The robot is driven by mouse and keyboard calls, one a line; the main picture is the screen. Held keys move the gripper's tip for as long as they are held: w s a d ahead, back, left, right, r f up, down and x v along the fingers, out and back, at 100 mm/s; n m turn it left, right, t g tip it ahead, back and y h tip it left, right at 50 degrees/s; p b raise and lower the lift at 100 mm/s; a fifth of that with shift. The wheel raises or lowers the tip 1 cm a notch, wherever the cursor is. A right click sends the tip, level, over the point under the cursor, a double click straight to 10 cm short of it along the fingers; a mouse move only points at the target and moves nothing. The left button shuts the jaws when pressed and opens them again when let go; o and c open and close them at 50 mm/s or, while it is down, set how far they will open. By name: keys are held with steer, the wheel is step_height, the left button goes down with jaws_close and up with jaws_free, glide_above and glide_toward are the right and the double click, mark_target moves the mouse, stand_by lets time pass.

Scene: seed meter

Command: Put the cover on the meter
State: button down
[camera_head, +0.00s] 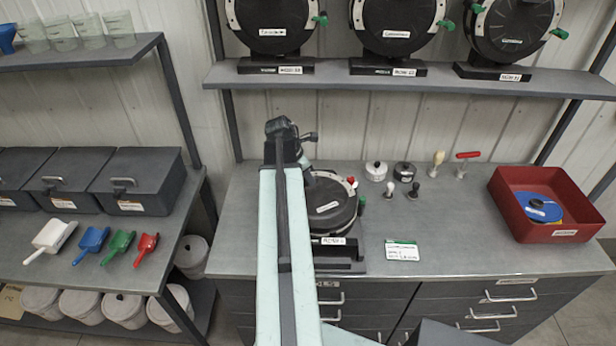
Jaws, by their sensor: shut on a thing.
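The seed meter (347,248) stands on the grey bench, left of the middle, partly hidden behind my arm. A round black cover (328,204) with a pale label shows at the meter's face. A red knob and a green handle show at its right edge. I cannot tell whether the cover is fully seated or slightly apart. My gripper (308,172) is at the cover's upper left, mostly hidden by my own arm, and is shut on the cover. Its fingertips and their contact are not clearly visible.
A red tray (547,233) holding a blue disc (537,208) stands at the bench's right. Small knobs and hand tools (438,165) lie behind a label card (402,251). Other meters (394,25) stand on the shelf above. Coloured scoops (118,243) lie on the left bench.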

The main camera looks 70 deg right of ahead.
steer(key=shift+f, duration=0.25)
stand_by(0.3)
stand_by(0.4)
steer(key=c, duration=1.3)
jaws_free()
steer(key=shift+r, duration=0.1)
steer(key=shift+c, duration=0.3)
step_height(320, 180, up, 9)
steer(key=p, duration=0.9)
steer(key=shift+r, duration=0.2)
